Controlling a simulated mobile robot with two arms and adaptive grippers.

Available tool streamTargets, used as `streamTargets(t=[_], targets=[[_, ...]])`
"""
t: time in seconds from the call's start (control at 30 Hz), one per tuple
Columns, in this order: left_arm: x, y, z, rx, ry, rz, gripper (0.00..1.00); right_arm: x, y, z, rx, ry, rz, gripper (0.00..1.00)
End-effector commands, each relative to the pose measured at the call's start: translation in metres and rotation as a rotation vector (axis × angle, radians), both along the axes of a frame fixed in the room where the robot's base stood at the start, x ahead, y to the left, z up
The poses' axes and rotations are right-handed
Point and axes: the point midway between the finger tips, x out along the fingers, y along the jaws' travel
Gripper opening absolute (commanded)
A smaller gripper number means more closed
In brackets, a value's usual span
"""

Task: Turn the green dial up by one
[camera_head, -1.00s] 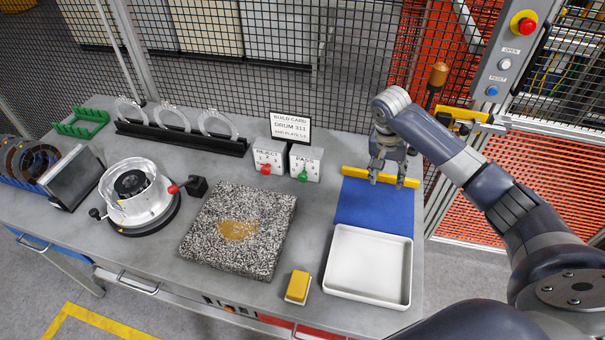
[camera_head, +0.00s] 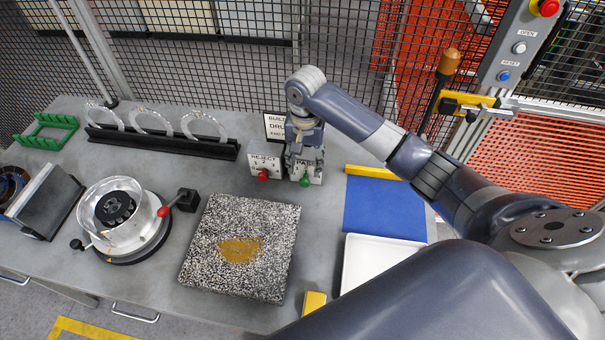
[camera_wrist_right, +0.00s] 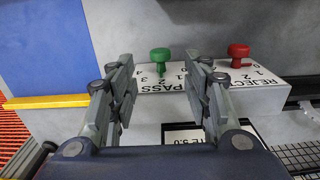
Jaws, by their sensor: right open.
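My left gripper is not in view.
Behind is the build card (camera_head: 274,126), partly hidden. A speckled slab (camera_head: 218,220), a blue mat (camera_head: 380,210) and a white tray (camera_head: 350,255) lie nearer.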

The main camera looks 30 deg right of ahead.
Motion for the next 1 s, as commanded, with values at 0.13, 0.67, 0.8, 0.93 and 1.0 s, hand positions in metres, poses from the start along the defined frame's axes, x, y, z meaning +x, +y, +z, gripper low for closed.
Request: streamTargets(t=[0.13, 0.67, 0.8, 0.93, 1.0], targets=[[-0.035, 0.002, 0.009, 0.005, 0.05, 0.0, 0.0, -0.001, 0.0, -0.029, -0.001, 0.005, -0.002, 0.45], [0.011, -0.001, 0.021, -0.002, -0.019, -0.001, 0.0, 0.0, -0.001, -0.079, -0.001, 0.001, -0.001, 0.45], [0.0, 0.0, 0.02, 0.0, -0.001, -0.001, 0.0, 0.0, 0.0, -0.078, -0.001, 0.0, -0.001, 0.45], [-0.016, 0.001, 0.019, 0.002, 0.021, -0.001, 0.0, 0.0, 0.0, -0.078, -0.001, 0.0, -0.001, 0.18], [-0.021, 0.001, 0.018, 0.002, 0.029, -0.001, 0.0, 0.0, 0.0, -0.078, -0.001, 0.0, -0.001, 0.02]])
